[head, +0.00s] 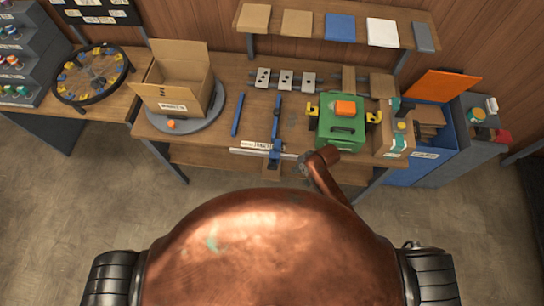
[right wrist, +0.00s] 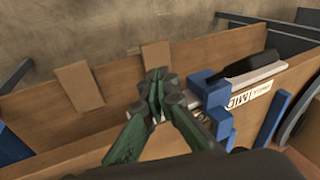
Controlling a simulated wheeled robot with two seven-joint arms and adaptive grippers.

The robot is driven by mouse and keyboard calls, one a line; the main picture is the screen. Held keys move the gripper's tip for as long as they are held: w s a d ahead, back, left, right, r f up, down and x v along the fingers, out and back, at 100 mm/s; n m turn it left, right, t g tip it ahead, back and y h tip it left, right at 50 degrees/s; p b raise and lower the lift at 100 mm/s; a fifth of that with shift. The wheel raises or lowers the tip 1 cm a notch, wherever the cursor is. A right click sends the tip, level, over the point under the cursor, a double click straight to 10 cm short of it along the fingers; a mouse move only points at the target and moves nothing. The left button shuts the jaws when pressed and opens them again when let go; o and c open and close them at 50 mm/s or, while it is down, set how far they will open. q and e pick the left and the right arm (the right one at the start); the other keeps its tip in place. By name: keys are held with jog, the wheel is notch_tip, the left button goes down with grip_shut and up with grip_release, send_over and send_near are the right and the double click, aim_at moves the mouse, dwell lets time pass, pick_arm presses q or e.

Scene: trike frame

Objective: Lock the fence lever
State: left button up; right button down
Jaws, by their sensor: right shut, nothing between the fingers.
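The blue fence clamp (head: 276,150) sits on a white rail with a label strip (head: 248,152) at the table's front edge. In the right wrist view the blue clamp (right wrist: 212,98) stands right of my fingers, with a dark elongated piece (right wrist: 250,64) beside it. I cannot tell whether that piece is the lever, or whether it is locked. My right gripper (head: 301,162) is just right of the clamp in the head view. In the right wrist view its green fingers (right wrist: 154,88) are together and empty, apart from the clamp. My left gripper is not in view.
Two blue bars (head: 238,115) (head: 277,112) lie on the table behind the rail. A green box (head: 340,137) stands to the right, near a brown carton (head: 393,142). An open cardboard box (head: 177,82) is on a grey turntable (head: 205,118) at left.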

jog(key=w+a+r+g+h+p, duration=0.1)
jog(key=w+a+r+h, duration=0.1)
jog(key=r, duration=0.7)
jog(key=w+a+r+m+g+h+p, duration=0.1)
jog(key=w+a+r+g, duration=0.1)
jog(key=w+a+r, duration=0.2)
jog(key=shift+a+r+h, duration=0.4)
jog(key=shift+a+r, duration=1.3)
jog(key=shift+r, duration=1.4)
jog(key=shift+w, duration=0.1)
jog(key=p, duration=0.2)
send_over(272, 164)
jog(key=f, duration=0.8)
jog(key=w+f, duration=0.1)
jog(key=f, duration=0.3)
jog(key=shift+d, duration=0.15)
jog(key=shift+s+f, duration=0.35)
jog(key=shift+s, duration=0.1)
jog(key=shift+a, duration=0.2)
